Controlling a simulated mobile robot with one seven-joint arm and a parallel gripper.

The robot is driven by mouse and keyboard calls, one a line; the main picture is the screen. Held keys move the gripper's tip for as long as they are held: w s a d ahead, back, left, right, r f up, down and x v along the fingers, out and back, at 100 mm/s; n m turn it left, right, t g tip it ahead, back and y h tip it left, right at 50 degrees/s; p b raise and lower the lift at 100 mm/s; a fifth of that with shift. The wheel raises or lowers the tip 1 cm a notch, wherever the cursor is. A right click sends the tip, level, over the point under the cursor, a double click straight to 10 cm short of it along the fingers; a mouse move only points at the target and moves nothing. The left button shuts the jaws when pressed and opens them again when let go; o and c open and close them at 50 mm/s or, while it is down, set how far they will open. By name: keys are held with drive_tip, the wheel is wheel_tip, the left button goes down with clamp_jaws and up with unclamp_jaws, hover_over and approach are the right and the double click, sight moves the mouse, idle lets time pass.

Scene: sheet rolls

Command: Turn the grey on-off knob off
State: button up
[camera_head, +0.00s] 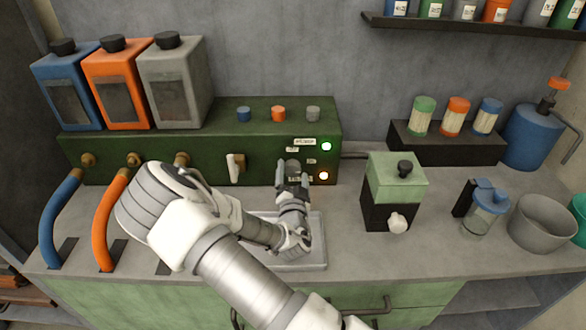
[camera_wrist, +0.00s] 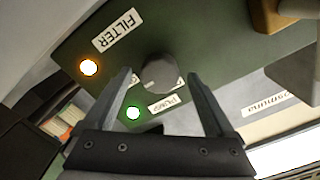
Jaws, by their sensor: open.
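The grey round knob (camera_head: 293,165) is on the front of the green machine (camera_head: 262,170), partly hidden behind my fingers in the head view. It shows in the wrist view (camera_wrist: 159,74) between the fingertips, near the labels FILTER (camera_wrist: 117,30) and PUMP (camera_wrist: 165,104). My gripper (camera_head: 292,179) is open in front of it; the fingers (camera_wrist: 158,78) stand on either side, and I cannot tell if they touch it. A green light (camera_head: 326,146) and an orange light (camera_head: 323,175) are lit at the right of the panel.
A pale lever (camera_head: 235,167) sits left of the knob. A grey tray (camera_head: 313,250) lies under my wrist. A green-and-black box (camera_head: 395,190) stands to the right. Blue (camera_head: 50,235) and orange (camera_head: 102,225) hoses are at the left. The counter between box and tray is clear.

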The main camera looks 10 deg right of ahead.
drive_tip(key=shift+w+d, duration=0.25)
drive_tip(key=shift+w, duration=0.85)
drive_tip(key=c, duration=1.4)
